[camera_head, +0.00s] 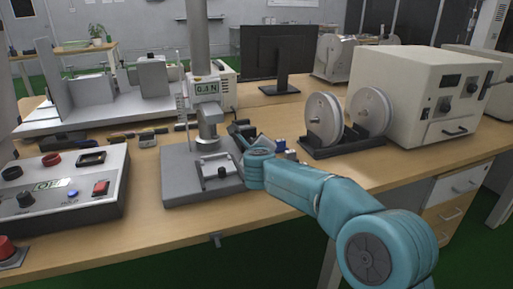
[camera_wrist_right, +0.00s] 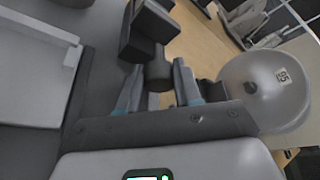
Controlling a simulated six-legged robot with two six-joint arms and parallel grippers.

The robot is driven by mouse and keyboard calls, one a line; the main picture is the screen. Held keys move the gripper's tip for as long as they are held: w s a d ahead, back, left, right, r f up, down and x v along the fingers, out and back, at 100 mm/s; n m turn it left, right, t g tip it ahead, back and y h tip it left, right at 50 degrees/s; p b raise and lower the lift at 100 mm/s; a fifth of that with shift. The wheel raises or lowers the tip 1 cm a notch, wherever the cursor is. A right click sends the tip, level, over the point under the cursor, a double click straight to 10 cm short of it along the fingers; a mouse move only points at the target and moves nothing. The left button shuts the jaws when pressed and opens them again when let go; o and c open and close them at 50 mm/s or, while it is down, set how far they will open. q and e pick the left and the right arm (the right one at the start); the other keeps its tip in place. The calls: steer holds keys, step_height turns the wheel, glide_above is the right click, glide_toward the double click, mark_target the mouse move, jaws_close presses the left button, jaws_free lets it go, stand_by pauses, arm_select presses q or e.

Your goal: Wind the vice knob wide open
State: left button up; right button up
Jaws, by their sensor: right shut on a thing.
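The vice (camera_head: 215,165) is a small pale metal clamp on the grey base of the test stand (camera_head: 185,178), with a small black knob low on its front. My right gripper (camera_head: 243,134) is at the right side of the stand, its fingers largely hidden by my arm in the head view. In the right wrist view, my right gripper (camera_wrist_right: 157,82) has its two fingers on either side of a dark round knob (camera_wrist_right: 158,70), shut on it. A dark block (camera_wrist_right: 150,32) stands just beyond this knob. My left gripper is not in view.
A control panel (camera_head: 70,185) with buttons stands on the left of the wooden bench (camera_head: 225,225). Two discs on a black holder (camera_head: 345,148) and a cream instrument box (camera_head: 420,95) stand to the right. A dark monitor (camera_head: 278,55) stands behind.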

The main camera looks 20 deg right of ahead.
steer(key=shift+f+n, duration=0.2)
steer(key=shift+n, duration=0.3)
steer(key=shift+h, duration=0.3)
steer(key=o, duration=1)
steer(key=shift+r, duration=0.1)
steer(key=v, duration=1.6)
steer(key=shift+s+p, duration=0.2)
steer(key=shift+p, duration=0.2)
